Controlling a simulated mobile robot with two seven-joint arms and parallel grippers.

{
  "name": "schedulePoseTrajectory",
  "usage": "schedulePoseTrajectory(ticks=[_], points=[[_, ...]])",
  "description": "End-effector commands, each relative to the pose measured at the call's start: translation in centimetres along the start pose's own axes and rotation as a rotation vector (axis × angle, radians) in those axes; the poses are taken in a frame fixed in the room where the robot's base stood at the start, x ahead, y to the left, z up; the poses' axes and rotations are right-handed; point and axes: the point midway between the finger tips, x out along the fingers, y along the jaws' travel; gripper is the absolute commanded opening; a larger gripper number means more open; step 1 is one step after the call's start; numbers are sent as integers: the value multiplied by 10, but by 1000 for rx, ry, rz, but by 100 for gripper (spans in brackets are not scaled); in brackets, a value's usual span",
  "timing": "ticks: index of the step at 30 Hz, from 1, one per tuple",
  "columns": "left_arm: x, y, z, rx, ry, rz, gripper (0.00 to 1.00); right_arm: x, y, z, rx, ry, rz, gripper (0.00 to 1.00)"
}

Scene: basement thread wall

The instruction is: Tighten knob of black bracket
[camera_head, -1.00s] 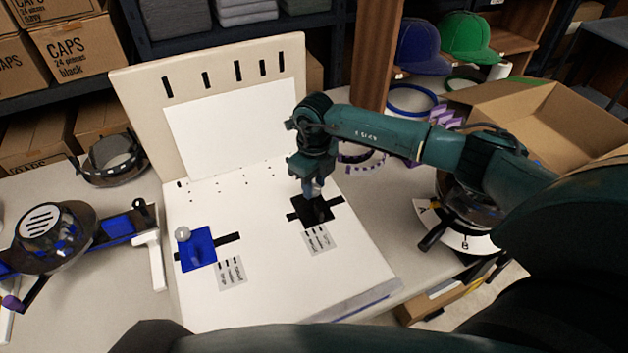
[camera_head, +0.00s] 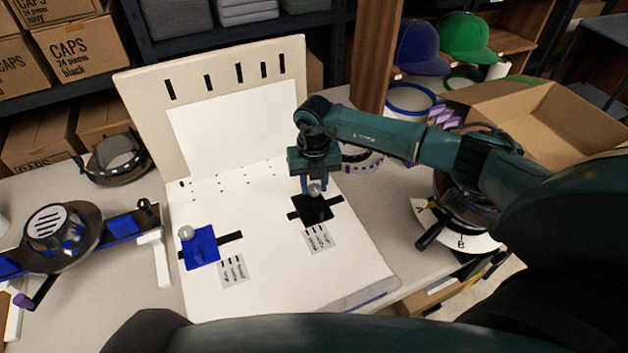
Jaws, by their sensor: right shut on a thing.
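The black bracket (camera_head: 318,210) lies on the white board, set across a dark slot. Its round silver knob (camera_head: 314,190) stands at its far edge. My right gripper (camera_head: 317,188) points down from above, with its fingers on either side of the knob, shut on it. The blue bracket (camera_head: 203,249), with its own silver knob (camera_head: 186,233), lies to the left on the same board, apart from my gripper. My left gripper is not in view.
The white board (camera_head: 270,285) has a slotted upright back panel (camera_head: 135,95). A machine with a round head (camera_head: 55,225) stands at the left. An open cardboard box (camera_head: 530,115) and caps are at the right. Printed labels lie in front of both brackets.

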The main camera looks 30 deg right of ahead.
Motion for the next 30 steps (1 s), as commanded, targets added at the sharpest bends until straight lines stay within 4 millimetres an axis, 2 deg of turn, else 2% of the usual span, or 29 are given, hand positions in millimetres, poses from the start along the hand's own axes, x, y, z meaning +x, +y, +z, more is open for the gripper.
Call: schedulePoseTrajectory(ticks=[16, 17, 20, 30], points=[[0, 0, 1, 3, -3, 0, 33, -1, 0, 1, 28, -4, 1, 8], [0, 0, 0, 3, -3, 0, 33, -1, 0, 1, 28, -4, 1, 31], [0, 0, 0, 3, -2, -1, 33, -1, 0, 1, 27, -3, 1, 40], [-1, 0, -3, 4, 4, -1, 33, -7, 0, 1, 26, -3, 2, 40]])
